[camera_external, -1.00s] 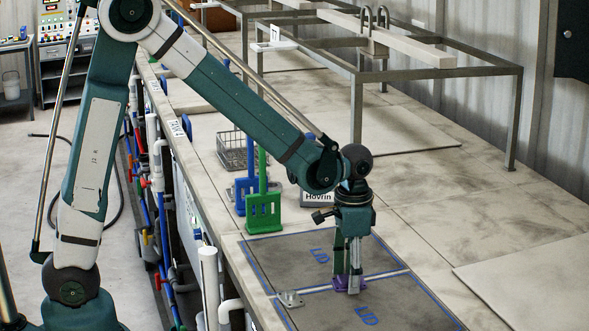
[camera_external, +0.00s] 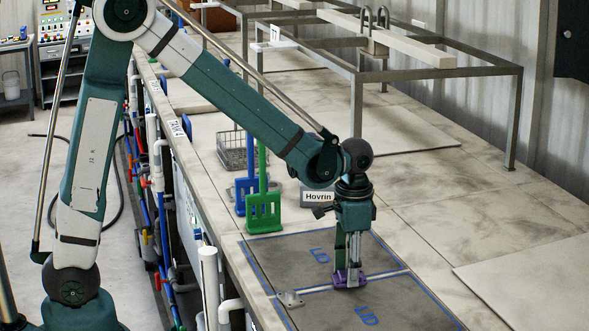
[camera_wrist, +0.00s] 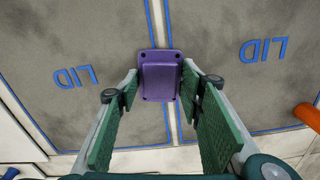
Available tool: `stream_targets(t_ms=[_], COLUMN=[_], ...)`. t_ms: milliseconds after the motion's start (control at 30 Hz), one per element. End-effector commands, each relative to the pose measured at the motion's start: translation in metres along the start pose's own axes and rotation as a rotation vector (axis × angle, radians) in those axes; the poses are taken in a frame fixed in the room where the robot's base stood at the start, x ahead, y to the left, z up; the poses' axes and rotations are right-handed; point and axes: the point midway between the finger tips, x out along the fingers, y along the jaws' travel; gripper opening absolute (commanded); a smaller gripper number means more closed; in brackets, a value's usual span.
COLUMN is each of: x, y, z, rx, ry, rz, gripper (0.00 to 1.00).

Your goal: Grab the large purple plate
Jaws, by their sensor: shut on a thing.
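The large purple plate (camera_wrist: 160,75) lies between my fingertips in the wrist view, over the seam between two grey lids. It has a raised rectangular middle and small holes near its corners. In the external view the purple plate (camera_external: 350,278) shows low at my fingertips, partly hidden by them. My gripper (camera_wrist: 161,84) points down and is shut on the plate, one finger at each side; it also shows in the external view (camera_external: 349,272). I cannot tell whether the plate touches the lids or is slightly above them.
Two lids marked LID (camera_external: 400,305) with blue borders lie below my gripper. A small metal fitting (camera_external: 290,299) sits left on the seam. Green (camera_external: 263,212) and blue (camera_external: 240,190) racks, a wire basket (camera_external: 232,150) and a Hovrin box (camera_external: 318,198) stand behind. The right worktop is clear.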

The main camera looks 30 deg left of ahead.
Motion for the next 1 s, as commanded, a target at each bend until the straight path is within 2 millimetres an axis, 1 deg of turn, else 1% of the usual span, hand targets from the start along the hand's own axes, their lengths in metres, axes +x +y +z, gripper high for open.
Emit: stream_targets(t_ms=[400, 600, 800, 1000], x=[-0.055, -0.076, -0.085, -0.086], y=[0.000, 0.000, 0.000, 0.000], z=[0.001, 0.000, 0.000, 0.000], rx=[0.000, 0.000, 0.000, 0.000], ry=[0.000, 0.000, 0.000, 0.000], rz=[0.000, 0.000, 0.000, 0.000], gripper=[0.23, 0.23, 0.23, 0.23])
